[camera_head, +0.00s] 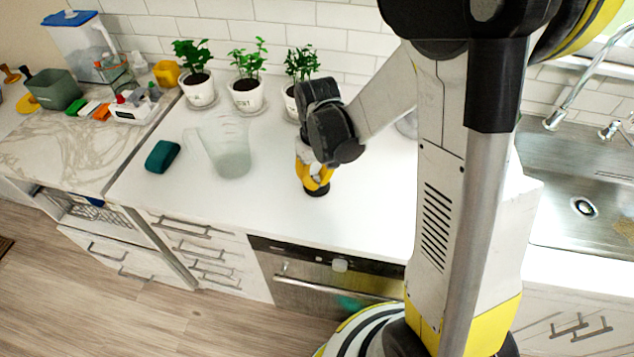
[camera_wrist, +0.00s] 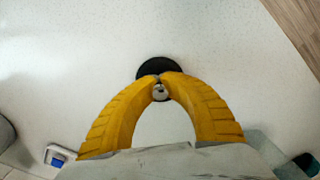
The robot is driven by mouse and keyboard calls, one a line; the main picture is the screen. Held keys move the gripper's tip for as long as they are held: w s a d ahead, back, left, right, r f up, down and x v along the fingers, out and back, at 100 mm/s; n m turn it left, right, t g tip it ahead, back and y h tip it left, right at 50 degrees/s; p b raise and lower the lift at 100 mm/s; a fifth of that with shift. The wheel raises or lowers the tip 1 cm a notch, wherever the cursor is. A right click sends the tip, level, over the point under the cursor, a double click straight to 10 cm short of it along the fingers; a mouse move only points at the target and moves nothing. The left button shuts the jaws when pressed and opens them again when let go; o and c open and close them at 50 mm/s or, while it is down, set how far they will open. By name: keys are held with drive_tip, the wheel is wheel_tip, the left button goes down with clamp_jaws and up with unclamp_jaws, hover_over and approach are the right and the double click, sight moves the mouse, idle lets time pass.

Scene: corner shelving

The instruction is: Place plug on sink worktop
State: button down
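The plug is a black disc with a small metal knob. It shows under my gripper (camera_head: 317,181) in the head view, where its dark rim (camera_head: 316,191) is at the white worktop (camera_head: 260,205). In the wrist view the plug (camera_wrist: 152,68) lies just beyond the fingertips. My gripper's yellow fingers (camera_wrist: 160,80) point down and come together at the knob, shut on it. The fingers cover part of the disc. I cannot tell whether the disc rests on the worktop or hangs slightly above it.
A clear jug (camera_head: 228,150) and a dark green sponge (camera_head: 162,156) stand left of my gripper. Potted plants (camera_head: 246,95) line the wall behind. The steel sink (camera_head: 575,180) is at the right, beyond my arm. The worktop's front edge is near, above an oven (camera_head: 320,280).

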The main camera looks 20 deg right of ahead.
sight(317, 177)
drive_tip(key=shift+f, duration=0.1)
drive_tip(key=c, duration=1.6)
unclamp_jaws()
wheel_tip(317, 177, up, 12)
drive_tip(key=p, duration=0.4)
drive_tip(key=shift+s+a+r+m+t, duration=0.4)
drive_tip(key=shift+s+r+t, duration=0.8)
drive_tip(key=shift+s+r, duration=0.55)
drive_tip(key=shift+s+a+r+m+t, duration=0.25)
drive_tip(key=shift+s+a+r+t, duration=0.15)
drive_tip(key=shift+s+r+t, duration=1.1)
drive_tip(key=shift+s+a+r+m+t, duration=0.4)
drive_tip(key=shift+s+r+t, duration=0.5)
drive_tip(key=shift+s+r, duration=1.1)
drive_tip(key=shift+s+f, duration=0.25)
